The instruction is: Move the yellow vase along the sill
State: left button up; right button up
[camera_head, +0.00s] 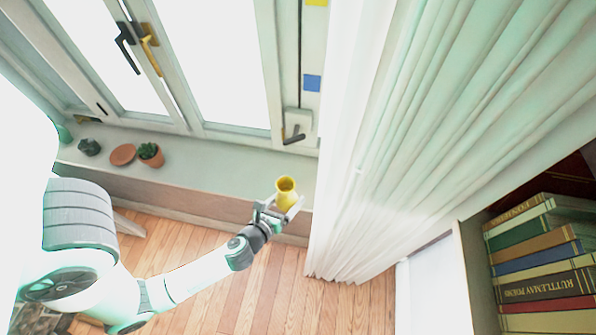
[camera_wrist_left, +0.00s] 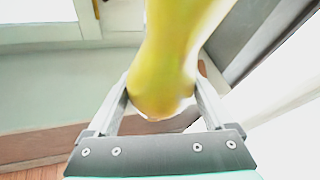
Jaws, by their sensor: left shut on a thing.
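The yellow vase (camera_head: 286,190) is near the right end of the window sill (camera_head: 215,165), close to the white curtain. My left gripper (camera_head: 279,207) is shut on the vase, with one finger on each side of its body. In the left wrist view the vase (camera_wrist_left: 165,75) fills the middle, between the two fingers of the gripper (camera_wrist_left: 160,108). The vase looks upright in the head view. I cannot tell whether its base touches the sill. My right gripper is not in view.
A potted plant (camera_head: 151,155), a terracotta dish (camera_head: 122,154) and a dark grey object (camera_head: 89,147) stand on the sill's left part. The sill between the plant and the vase is clear. The curtain (camera_head: 350,190) hangs just right of the vase. Books (camera_head: 540,262) fill a shelf at far right.

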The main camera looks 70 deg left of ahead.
pick_arm(q)
jog(key=w+a+f+b, duration=0.1)
jog(key=w+a+f, duration=0.1)
jog(key=w, duration=0.1)
jog(key=w+a+f+b, duration=0.2)
jog(key=w+f, duration=0.1)
jog(key=w+a+f+b, duration=0.2)
jog(key=w+f, duration=0.1)
jog(key=w, duration=0.1)
jog(key=shift+w+f, duration=0.1)
jog(key=shift+f, duration=0.05)
jog(key=shift+w+a+f+b, duration=0.1)
jog(key=shift+w+f+b, duration=0.1)
jog(key=shift+b, duration=0.15)
jog(key=shift+w, duration=0.1)
jog(key=f+b, duration=0.3)
jog(key=f, duration=0.1)
jog(key=shift+w+a, duration=0.25)
jog(key=shift+w, duration=0.15)
jog(key=shift+s, duration=0.1)
jog(key=shift+r, duration=0.1)
jog(key=o, duration=1.5)
jog(key=shift+f, duration=0.2)
jog(key=shift+c, duration=0.2)
jog(key=shift+r, duration=0.25)
jog(key=shift+s+d+r, duration=0.15)
jog(key=shift+s+d, duration=0.05)
jog(key=shift+d, duration=0.05)
jog(key=p+v, duration=0.2)
jog(key=v, duration=0.9)
